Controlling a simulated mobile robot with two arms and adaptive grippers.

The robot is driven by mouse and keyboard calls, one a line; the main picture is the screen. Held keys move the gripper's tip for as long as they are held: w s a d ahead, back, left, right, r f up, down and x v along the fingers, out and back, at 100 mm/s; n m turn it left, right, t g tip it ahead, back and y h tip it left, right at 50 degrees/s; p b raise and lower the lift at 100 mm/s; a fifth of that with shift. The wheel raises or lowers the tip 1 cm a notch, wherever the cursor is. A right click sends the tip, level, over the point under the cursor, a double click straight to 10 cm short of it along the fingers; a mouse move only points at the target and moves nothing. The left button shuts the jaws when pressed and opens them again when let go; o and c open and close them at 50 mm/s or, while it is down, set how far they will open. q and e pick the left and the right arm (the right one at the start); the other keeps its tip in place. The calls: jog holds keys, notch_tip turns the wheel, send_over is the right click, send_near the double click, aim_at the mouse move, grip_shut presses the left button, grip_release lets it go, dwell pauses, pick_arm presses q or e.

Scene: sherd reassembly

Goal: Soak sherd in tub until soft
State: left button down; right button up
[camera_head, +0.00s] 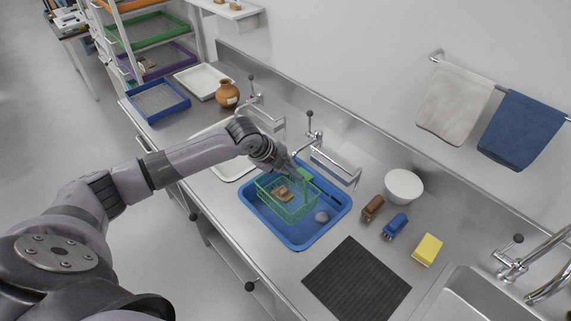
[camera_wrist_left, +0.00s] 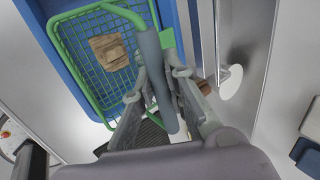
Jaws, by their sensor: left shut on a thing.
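A brown sherd (camera_head: 282,192) lies in a green wire basket (camera_head: 288,209), which is inside or just over the blue tub (camera_head: 295,243). The wrist view shows the sherd (camera_wrist_left: 108,51) on the mesh floor of the basket (camera_wrist_left: 72,62), with the blue tub (camera_wrist_left: 42,44) around it. I cannot tell whether the basket touches the tub floor or how much water is there. My right gripper is not in view.
A grey round lump (camera_head: 322,217) lies in the tub's right part. Brushes (camera_head: 373,207) (camera_head: 396,225), a white bowl (camera_head: 404,186), a yellow sponge (camera_head: 427,249) and a dark ribbed mat (camera_head: 356,281) are to the right. Taps (camera_head: 335,168) stand behind; a clay jar (camera_head: 227,93) is at back left.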

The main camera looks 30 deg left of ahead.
aim_at(286, 192)
pick_arm(q)
jog(key=shift+f+b, duration=0.6)
jog(key=shift+f, duration=0.15)
jog(key=shift+s+f+b, duration=0.1)
jog(key=shift+f+b, duration=0.15)
jog(key=shift+b, duration=0.05)
jog(key=shift+f+b, duration=0.55)
jog(key=shift+f, duration=0.55)
jog(key=shift+f+b, duration=0.5)
jog(key=shift+f, duration=0.05)
jog(key=shift+f+b, duration=0.95)
jog(key=shift+f, duration=0.85)
jog(key=shift+f+b, duration=0.85)
jog(key=shift+f, duration=0.55)
jog(key=shift+f+b, duration=0.9)
jog(key=shift+f, duration=0.9)
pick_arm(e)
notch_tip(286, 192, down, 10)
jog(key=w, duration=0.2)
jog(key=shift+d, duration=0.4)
